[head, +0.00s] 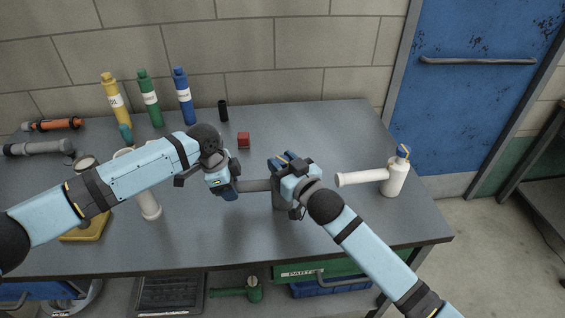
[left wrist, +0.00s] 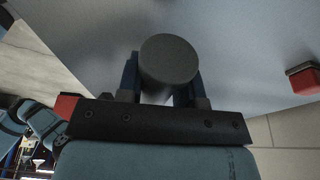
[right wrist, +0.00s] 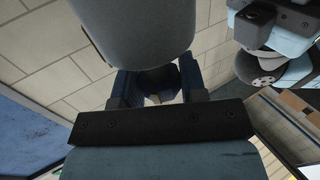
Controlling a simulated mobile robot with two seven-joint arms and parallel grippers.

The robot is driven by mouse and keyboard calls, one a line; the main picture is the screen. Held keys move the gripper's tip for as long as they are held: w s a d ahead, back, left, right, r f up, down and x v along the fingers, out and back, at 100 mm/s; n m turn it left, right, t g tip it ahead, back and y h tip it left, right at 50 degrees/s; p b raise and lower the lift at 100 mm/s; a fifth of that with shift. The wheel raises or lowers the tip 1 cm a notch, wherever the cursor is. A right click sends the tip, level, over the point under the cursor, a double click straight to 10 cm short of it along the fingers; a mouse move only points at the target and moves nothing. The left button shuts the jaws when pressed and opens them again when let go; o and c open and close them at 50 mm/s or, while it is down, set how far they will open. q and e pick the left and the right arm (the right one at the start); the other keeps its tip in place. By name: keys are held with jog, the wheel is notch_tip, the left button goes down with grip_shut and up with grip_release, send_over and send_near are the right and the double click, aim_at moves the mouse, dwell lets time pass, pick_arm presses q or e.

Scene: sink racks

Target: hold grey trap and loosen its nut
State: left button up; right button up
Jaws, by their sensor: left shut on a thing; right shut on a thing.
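The grey trap (head: 257,186) stands on the bench, its side pipe pointing left and its body (head: 279,199) partly hidden under my right gripper. My left gripper (head: 229,186) is shut on the side pipe near its free end; the left wrist view shows the round pipe end (left wrist: 168,60) between the blue fingers. My right gripper (head: 285,163) is shut on the nut at the top of the trap. In the right wrist view the dark nut (right wrist: 157,82) sits between the fingers, with the grey body (right wrist: 132,28) beyond. Whether the nut is loose cannot be told.
A white trap (head: 395,178) with a blue cap stands at right. A red block (head: 243,140), a black cylinder (head: 223,110) and yellow, green and blue bottles (head: 183,97) stand behind. A white pipe (head: 149,205) and yellow item (head: 85,229) are under my left arm.

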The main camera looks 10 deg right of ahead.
jog(key=shift+m+t+h, duration=0.5)
jog(key=shift+m+h, duration=0.3)
jog(key=shift+h, duration=0.7)
jog(key=o, duration=0.9)
jog(key=shift+o, duration=0.2)
jog(key=v, duration=1.2)
jog(key=shift+f, duration=0.15)
